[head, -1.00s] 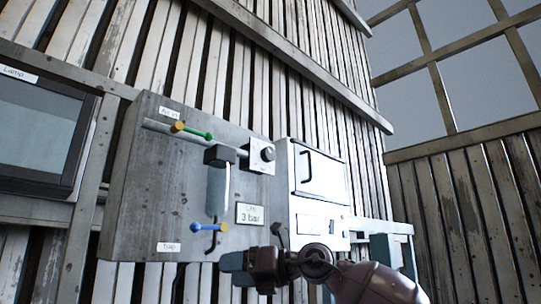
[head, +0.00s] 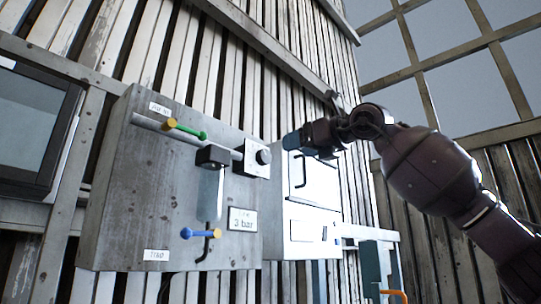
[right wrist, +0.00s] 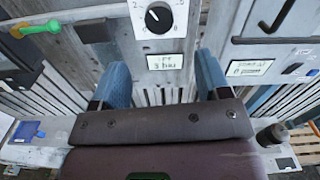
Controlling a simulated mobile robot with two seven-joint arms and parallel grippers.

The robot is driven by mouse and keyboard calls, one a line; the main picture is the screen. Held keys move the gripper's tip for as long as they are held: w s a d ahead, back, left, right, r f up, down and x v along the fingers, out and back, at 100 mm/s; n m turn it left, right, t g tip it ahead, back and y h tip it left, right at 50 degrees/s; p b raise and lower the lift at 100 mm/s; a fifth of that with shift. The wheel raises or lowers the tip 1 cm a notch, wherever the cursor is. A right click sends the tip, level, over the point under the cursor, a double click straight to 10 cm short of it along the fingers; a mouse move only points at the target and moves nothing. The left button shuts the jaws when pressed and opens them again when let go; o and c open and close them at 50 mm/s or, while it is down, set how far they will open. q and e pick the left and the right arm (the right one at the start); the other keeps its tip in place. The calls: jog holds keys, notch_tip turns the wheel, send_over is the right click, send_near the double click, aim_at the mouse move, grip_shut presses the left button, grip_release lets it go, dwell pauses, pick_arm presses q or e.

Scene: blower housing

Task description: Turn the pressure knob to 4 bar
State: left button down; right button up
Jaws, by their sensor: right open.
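The pressure knob (head: 262,157) is a round black knob on a white scale plate at the upper right of the grey panel. In the right wrist view the knob (right wrist: 158,17) is at the top edge, with a pale mark and numbers around it. Below it a display (head: 242,220) reads 3 bar; it also shows in the right wrist view (right wrist: 166,61). My right gripper (head: 293,141) is just right of the knob in the head view, apart from it. In the right wrist view its two blue fingers (right wrist: 161,64) are spread, with nothing between them. My left gripper is out of view.
The panel also carries a green-handled valve (head: 188,130), a grey filter body (head: 209,190) and a blue-handled valve (head: 202,233). A white cabinet (head: 312,185) with a dark handle adjoins it on the right. A dark screen (head: 30,125) is at the left.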

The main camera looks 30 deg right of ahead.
aim_at(267, 157)
jog(key=p+x, duration=0.1)
jog(key=x, duration=0.7)
jog(key=shift+r+p, duration=0.1)
jog(key=shift+p, duration=0.25)
jog(key=shift+w+a, duration=0.2)
jog(key=shift+w, duration=0.35)
jog(key=shift+c, duration=0.3)
